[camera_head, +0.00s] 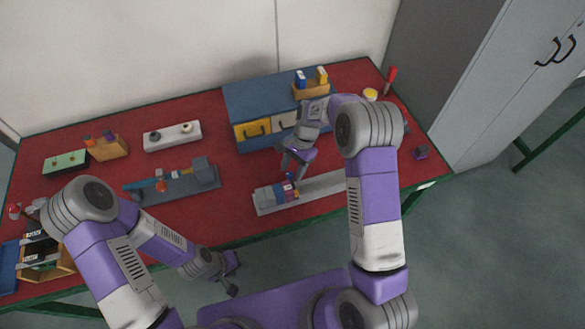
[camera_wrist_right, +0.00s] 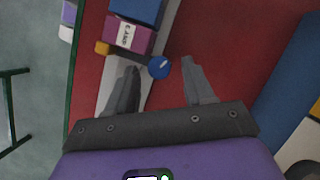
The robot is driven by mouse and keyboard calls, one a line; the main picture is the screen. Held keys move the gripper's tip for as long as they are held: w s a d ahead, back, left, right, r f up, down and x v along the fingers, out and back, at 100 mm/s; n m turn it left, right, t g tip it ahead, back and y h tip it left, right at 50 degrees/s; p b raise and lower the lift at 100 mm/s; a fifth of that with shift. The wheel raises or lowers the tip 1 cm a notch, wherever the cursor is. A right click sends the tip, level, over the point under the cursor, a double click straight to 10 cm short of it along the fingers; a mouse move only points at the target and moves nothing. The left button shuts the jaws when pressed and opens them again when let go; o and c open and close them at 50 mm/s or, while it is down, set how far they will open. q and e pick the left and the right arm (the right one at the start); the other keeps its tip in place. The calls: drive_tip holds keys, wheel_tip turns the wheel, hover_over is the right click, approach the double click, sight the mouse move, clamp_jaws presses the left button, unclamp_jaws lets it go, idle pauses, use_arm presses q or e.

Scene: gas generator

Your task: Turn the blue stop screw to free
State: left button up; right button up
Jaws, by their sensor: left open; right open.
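The blue stop screw (camera_wrist_right: 159,67) is a round blue knob with a white line across its face. It sticks out from the side of a magenta block (camera_wrist_right: 129,36) that carries a white label. In the head view this block belongs to the light grey fixture (camera_head: 325,185) at the table's front. My right gripper (camera_wrist_right: 161,64) is open, with one finger on each side of the screw; I cannot tell whether either finger touches it. It also shows above the fixture in the head view (camera_head: 294,163). My left gripper (camera_head: 230,276) is open and empty, off the table's front edge.
A grey fixture with a blue tool (camera_head: 150,184) lies left of centre on the red table (camera_head: 235,205). A blue drawer cabinet (camera_head: 258,95) stands behind my right gripper. A wooden box (camera_head: 50,263) stands at the left. Red tabletop is bare between the two fixtures.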

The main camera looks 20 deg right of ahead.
clamp_jaws()
drive_tip(key=shift+n, duration=0.4)
drive_tip(key=shift+w+a+n+g+h+p, duration=0.1)
drive_tip(key=shift+n+g+h+p, duration=0.3)
drive_tip(key=shift+n, duration=0.6)
drive_tip(key=n+h, duration=0.1)
drive_tip(key=n, duration=0.2)
drive_tip(key=shift+w+a+g+p, duration=0.15)
drive_tip(key=shift+g+p, duration=0.15)
drive_tip(key=shift+g, duration=0.1)
drive_tip(key=n, duration=0.2)
drive_tip(key=n+h, duration=0.1)
drive_tip(key=n, duration=0.1)
drive_tip(key=shift+a+g, duration=0.2)
drive_tip(key=shift+g, duration=0.1)
drive_tip(key=shift+a+n+h, duration=0.2)
drive_tip(key=shift+n+h, duration=0.7)
drive_tip(key=shift+n, duration=1.2)
